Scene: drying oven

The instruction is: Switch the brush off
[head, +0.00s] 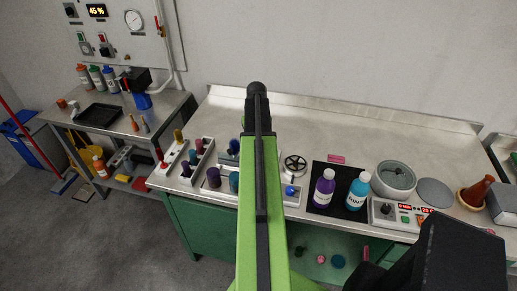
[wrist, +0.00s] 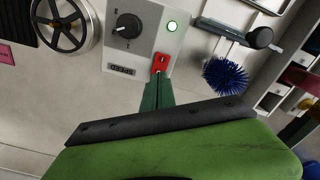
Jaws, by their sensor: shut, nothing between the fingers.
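A round brush (wrist: 226,75) with blue bristles is to the right of the box, beside a metal holder with a black end. My gripper (wrist: 158,84) is shut and empty, its tips right by the red switch; I cannot tell whether they touch it. In the head view my arm hides the gripper and the control box.
A spoked handwheel (wrist: 62,24) is left of the box; it also shows in the head view (head: 295,163). A purple bottle (head: 323,188) and a blue bottle (head: 357,191) stand on a black mat right of my arm. The bench's back strip is clear.

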